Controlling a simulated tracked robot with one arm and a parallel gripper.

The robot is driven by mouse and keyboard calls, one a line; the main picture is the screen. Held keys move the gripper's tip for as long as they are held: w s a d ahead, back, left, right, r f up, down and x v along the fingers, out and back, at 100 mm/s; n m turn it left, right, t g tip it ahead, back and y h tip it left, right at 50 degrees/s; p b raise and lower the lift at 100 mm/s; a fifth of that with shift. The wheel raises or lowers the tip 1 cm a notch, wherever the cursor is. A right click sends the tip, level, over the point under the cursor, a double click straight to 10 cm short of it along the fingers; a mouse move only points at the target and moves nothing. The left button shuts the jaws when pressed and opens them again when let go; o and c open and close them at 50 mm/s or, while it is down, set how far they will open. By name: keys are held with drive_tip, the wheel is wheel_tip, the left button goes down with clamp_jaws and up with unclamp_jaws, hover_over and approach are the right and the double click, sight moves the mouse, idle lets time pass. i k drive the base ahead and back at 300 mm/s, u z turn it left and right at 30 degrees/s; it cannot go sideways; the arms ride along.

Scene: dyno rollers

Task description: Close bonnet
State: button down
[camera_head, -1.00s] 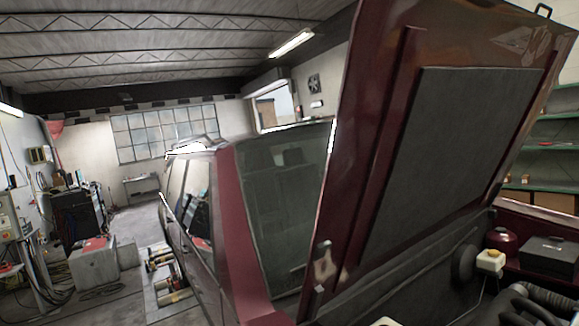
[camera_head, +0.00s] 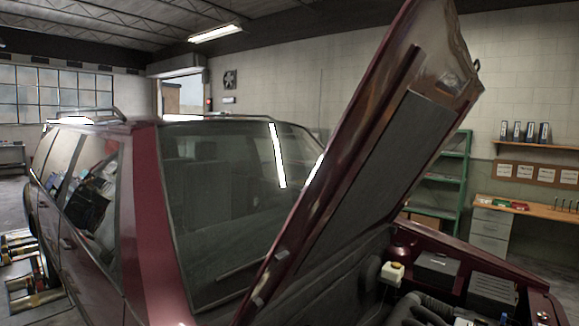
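The bonnet (camera_head: 345,170) of a dark red car stands raised and open, tilted up from its hinge edge near the windscreen (camera_head: 220,190). Its inner side carries a dark grey pad (camera_head: 370,175), and a small latch part shows near its free top edge. The engine bay (camera_head: 425,300) below it is uncovered, with a white-and-yellow capped reservoir (camera_head: 392,272) and a dark box (camera_head: 437,268) in it. My gripper is not in view.
The car's side (camera_head: 85,235) runs along the left, with rollers (camera_head: 28,275) on the floor beside it. A green shelf (camera_head: 445,180) and a wooden workbench (camera_head: 530,208) with grey drawers stand behind on the right.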

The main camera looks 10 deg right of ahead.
sight(422, 81)
drive_tip(key=u, duration=0.1)
drive_tip(key=i, duration=1)
drive_tip(key=z, duration=0.05)
